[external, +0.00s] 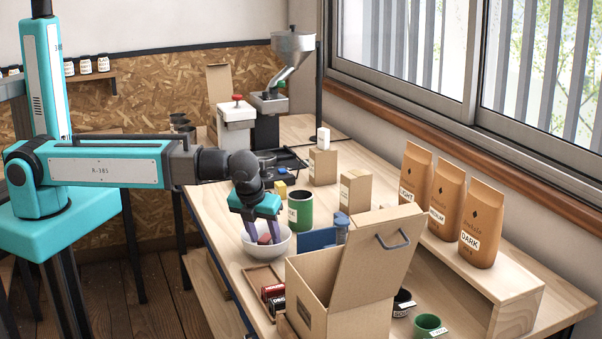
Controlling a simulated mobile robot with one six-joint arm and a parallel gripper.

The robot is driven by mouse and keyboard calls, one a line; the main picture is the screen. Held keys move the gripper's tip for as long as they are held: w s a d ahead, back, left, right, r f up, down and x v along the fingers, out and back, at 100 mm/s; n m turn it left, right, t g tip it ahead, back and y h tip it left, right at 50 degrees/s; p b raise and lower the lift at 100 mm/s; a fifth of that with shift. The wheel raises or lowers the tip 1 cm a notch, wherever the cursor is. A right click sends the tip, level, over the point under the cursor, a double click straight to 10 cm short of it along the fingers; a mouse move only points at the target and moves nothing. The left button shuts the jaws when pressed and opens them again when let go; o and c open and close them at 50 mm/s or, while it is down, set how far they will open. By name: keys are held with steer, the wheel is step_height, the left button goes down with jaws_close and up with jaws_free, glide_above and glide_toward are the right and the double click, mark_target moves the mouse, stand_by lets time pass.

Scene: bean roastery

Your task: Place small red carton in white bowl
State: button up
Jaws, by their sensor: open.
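The white bowl (285,247) stands on the wooden table, left of the wooden box. A small red carton (265,239) shows inside the bowl, low between my fingertips. My gripper (263,235) points down over the bowl with its purple fingers open around the carton. I cannot tell whether a finger touches the carton or the bowl. The carton's lower part is hidden by the bowl's rim.
A green can (300,210) stands close behind the bowl, with a small yellow block (281,188) beyond it. A blue panel (317,239) is right of the bowl. An open wooden box (312,290) and a tray (262,274) with dark and red items are in front.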

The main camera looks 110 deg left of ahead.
mark_target(265, 239)
steer(key=shift+r+p, duration=2.8)
steer(key=shift+r, duration=0.6)
